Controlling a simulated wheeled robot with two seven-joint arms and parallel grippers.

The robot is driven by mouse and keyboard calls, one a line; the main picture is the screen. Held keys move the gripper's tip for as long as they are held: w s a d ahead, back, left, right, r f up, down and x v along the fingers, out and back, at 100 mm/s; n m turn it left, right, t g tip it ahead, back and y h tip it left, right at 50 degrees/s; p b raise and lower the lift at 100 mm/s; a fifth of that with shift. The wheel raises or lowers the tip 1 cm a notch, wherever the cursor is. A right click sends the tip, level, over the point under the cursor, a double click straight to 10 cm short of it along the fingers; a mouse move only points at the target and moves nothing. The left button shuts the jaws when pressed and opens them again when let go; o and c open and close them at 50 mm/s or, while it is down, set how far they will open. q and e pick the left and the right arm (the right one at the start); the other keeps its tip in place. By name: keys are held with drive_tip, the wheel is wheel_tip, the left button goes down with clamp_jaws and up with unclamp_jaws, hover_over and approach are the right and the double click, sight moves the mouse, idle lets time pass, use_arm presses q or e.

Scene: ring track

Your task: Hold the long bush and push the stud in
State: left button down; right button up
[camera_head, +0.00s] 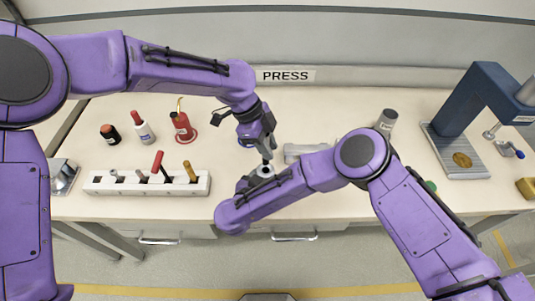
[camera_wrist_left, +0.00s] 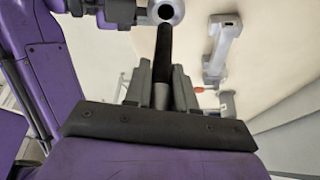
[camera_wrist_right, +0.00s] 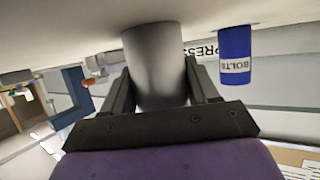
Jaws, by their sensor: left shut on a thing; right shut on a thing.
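The long bush is a grey cylinder (camera_wrist_right: 153,55) upright in the right wrist view, with my right gripper (camera_wrist_right: 160,90) shut around it. Its ring-shaped top with a dark hole shows in the head view (camera_head: 265,171) and the left wrist view (camera_wrist_left: 166,11). My left gripper (camera_wrist_left: 162,80) is shut on the stud (camera_wrist_left: 164,50), a dark rod with a grey part between the fingers. In the head view my left gripper (camera_head: 266,152) is just above the bush. The stud's far end is close to the bush's top; I cannot tell whether it has entered the hole. My arm mostly hides the right gripper in the head view.
A grey fixture (camera_head: 300,152) lies right of the bush. A white rack (camera_head: 148,184) with several tools is at left, bottles (camera_head: 146,133) behind it. A grey can (camera_head: 387,121) and a blue press (camera_head: 480,100) stand at right. A blue BOLTS can (camera_wrist_right: 235,68) shows in the right wrist view.

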sight(268, 163)
use_arm(q)
drive_tip(key=shift+f, duration=1.35)
drive_tip(key=shift+f, duration=0.6)
drive_tip(key=c, duration=0.9)
unclamp_jaws()
drive_tip(key=shift+c, duration=0.2)
drive_tip(key=shift+r, duration=0.1)
drive_tip(key=v, duration=1.3)
drive_tip(key=shift+d, duration=0.25)
drive_tip(key=shift+s, duration=0.1)
